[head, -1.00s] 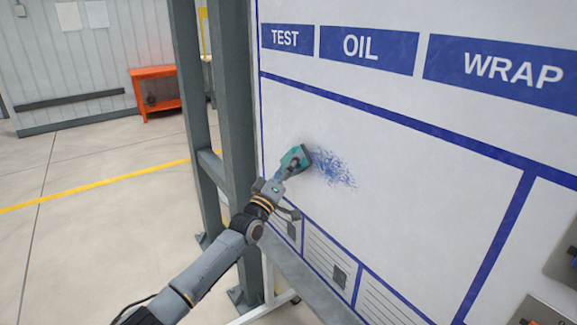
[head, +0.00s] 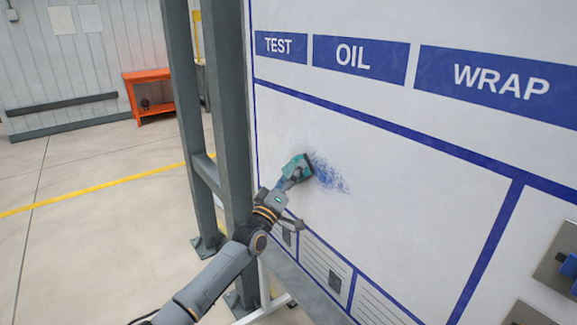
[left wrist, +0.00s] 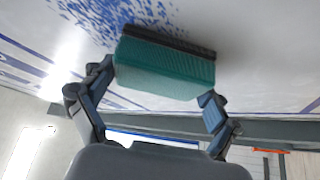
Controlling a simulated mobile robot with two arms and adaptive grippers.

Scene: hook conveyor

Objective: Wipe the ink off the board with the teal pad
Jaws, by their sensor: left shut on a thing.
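The white board (head: 400,200) fills the right of the head view, with blue lines and labels TEST, OIL and WRAP. A speckled blue ink patch (head: 328,176) lies on its blank panel; it also shows in the left wrist view (left wrist: 130,18). My left gripper (head: 288,178) is shut on the teal pad (head: 297,167). In the left wrist view, the fingers (left wrist: 160,95) hold the pad (left wrist: 165,70) at its two ends. The pad's dark face is at the board, at the ink's left edge; I cannot tell whether it touches. My right gripper is not in view.
A grey steel post (head: 232,110) stands at the board's left edge. Grey plates with blue parts (head: 566,265) are at the board's lower right. An orange shelf (head: 148,95) stands far back left. The floor at left is open.

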